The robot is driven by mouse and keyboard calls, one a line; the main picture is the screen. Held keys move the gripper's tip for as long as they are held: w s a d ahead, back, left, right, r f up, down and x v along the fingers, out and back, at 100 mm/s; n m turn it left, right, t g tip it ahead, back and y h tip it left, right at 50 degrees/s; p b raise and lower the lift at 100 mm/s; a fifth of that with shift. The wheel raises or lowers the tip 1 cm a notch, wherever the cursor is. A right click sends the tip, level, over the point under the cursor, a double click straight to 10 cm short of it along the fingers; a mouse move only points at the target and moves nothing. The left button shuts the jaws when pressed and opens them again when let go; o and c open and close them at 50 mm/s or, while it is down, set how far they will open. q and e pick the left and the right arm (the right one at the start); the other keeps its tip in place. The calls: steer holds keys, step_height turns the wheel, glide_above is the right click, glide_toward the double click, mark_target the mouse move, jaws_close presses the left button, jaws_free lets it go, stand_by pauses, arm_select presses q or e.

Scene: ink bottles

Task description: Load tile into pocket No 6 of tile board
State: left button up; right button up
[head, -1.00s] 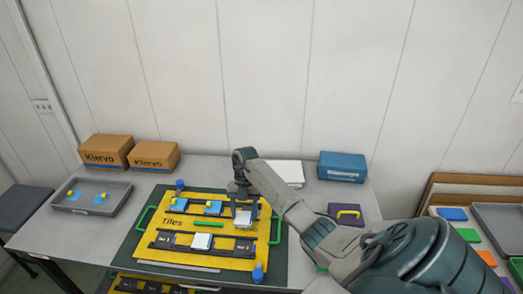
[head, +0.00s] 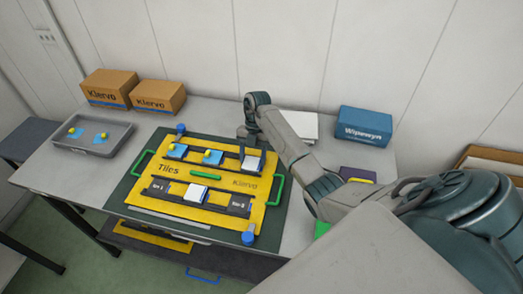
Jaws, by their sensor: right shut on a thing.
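The yellow tile board (head: 222,219), marked "Tiles", lies on a dark green mat on the table. A white-topped tile (head: 252,164) is at the back row's right-hand pocket. My right gripper (head: 250,146) points down, shut on this tile; I cannot tell if it is fully seated. Another white-topped tile (head: 197,193) sits mid front row, between dark pockets at left (head: 160,188) and right (head: 238,205). Pocket numbers are too small to read surely. My left gripper is out of view.
A grey tray (head: 96,148) with two blue, yellow-knobbed pieces stands at left. Two cardboard boxes (head: 157,98) and a blue box (head: 364,126) stand at the back. Green handles (head: 275,190) and blue posts (head: 248,238) edge the board.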

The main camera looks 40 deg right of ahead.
steer(key=shift+d, duration=0.15)
steer(key=shift+a+r, duration=0.15)
steer(key=shift+a, duration=0.1)
steer(key=o, duration=1)
steer(key=shift+a, duration=0.2)
steer(key=shift+o, duration=1.1)
steer(key=shift+d, duration=0.2)
steer(key=shift+r, duration=0.2)
arm_select(q)
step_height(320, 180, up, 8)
steer(key=p, duration=0.8)
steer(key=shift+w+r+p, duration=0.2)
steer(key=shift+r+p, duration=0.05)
steer(key=shift+p, duration=0.1)
arm_select(e)
steer(key=v, duration=1.1)
steer(key=shift+w+r, duration=0.2)
steer(key=shift+r, duration=0.1)
steer(key=shift+a, duration=0.1)
